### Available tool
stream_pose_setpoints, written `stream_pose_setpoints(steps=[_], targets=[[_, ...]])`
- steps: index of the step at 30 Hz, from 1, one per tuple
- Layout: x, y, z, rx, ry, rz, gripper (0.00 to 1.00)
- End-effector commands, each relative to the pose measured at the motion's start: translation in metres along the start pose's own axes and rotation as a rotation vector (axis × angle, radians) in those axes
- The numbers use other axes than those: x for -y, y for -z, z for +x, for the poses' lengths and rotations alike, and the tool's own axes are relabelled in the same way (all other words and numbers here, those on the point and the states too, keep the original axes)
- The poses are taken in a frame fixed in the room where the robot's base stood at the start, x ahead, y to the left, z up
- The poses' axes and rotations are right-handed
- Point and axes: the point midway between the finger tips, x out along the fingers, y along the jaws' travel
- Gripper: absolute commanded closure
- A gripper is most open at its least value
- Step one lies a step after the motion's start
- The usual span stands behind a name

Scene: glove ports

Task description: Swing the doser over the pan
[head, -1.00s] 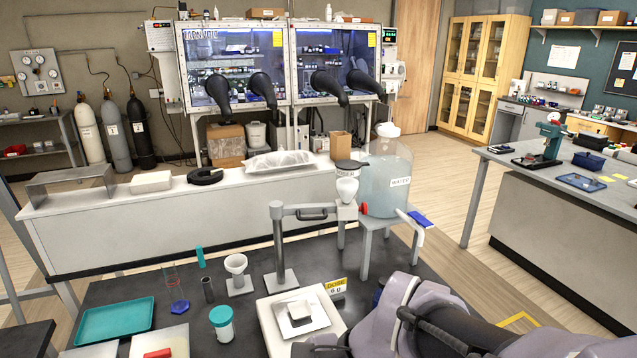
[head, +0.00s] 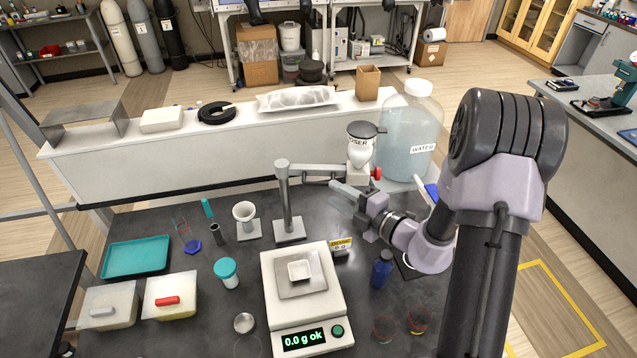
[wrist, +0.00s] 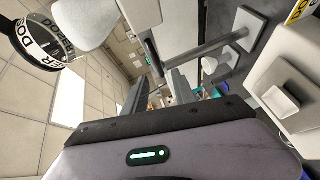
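The doser (head: 360,152), a white vessel with a dark lid and a red knob, hangs at the right end of a grey swing arm (head: 318,171) on an upright post (head: 288,207). The pan (head: 300,270) is a small white square dish on the balance (head: 297,303), in front of the post. The doser is behind and right of the pan, not over it. My gripper (head: 337,196) is below and in front of the swing arm, its fingers pointing left, apart and seemingly empty. The wrist view shows the fingers (wrist: 155,85), the doser (wrist: 38,38) at upper left and the pan (wrist: 281,102) at right.
A large water jug (head: 408,140) stands close right of the doser. A yellow dose sign (head: 340,245) and a blue bottle (head: 381,270) stand near my gripper. A funnel stand (head: 246,220) is left of the post. The balance reads 0.0 g ok.

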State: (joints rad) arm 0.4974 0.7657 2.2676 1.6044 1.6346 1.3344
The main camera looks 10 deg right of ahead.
Motion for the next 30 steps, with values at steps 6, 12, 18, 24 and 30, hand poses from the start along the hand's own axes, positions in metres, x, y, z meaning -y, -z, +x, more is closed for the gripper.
stream_pose_setpoints(steps=[6,12,18,24,30], targets=[[0.000,0.002,0.048,-0.004,0.000,-0.002,0.67],[0.000,0.001,0.068,-0.001,0.000,-0.001,0.67],[0.000,0.001,0.071,-0.002,0.001,-0.002,0.67],[0.000,0.001,0.071,-0.001,0.000,-0.002,0.89],[0.000,0.001,0.071,-0.001,0.001,-0.002,1.00]])
